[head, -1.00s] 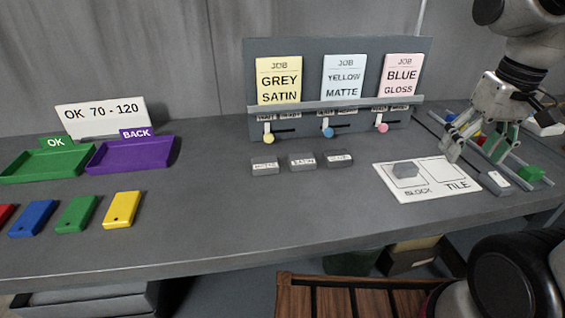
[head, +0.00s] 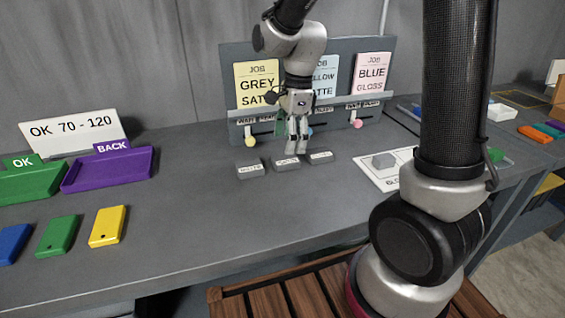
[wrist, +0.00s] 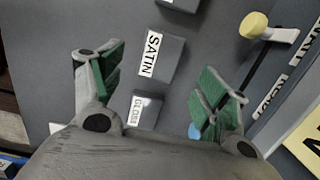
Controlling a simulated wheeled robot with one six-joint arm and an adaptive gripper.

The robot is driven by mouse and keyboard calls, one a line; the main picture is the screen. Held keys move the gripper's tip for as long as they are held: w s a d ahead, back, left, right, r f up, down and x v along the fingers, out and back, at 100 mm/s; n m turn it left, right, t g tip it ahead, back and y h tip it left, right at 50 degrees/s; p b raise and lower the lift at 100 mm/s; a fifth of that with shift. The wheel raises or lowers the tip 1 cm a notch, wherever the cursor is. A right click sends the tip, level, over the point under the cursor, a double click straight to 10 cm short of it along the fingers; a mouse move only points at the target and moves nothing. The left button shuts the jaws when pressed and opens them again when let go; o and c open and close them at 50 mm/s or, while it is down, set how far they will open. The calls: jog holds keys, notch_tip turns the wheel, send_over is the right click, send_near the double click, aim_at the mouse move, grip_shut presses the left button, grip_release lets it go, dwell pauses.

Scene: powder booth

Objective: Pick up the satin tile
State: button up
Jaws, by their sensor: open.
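The satin tile (head: 286,165) is a dark grey block with a white SATIN label, lying on the grey bench between the matte tile (head: 250,171) and the gloss tile (head: 319,158). In the wrist view, the satin tile (wrist: 168,58) lies ahead of and between the open green-padded fingers of my gripper (wrist: 162,82). The gloss tile (wrist: 146,110) shows nearer the palm, partly hidden by it. In the head view, my gripper (head: 297,150) points down just behind the satin and gloss tiles. It is empty; its exact height above the bench is unclear.
The job board (head: 228,70) with its pegs stands close behind my gripper. A white card (head: 368,172) with a grey block is at the right. Green (head: 30,186) and purple (head: 110,172) trays and coloured tags are at the left. The bench front is clear.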

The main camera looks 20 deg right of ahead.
aim_at(286, 159)
jog(key=f, duration=0.3)
jog(key=a+f, duration=0.1)
jog(key=f, duration=0.1)
jog(key=shift+f, duration=0.25)
jog(key=shift+c, duration=0.4)
jog(key=c, duration=1)
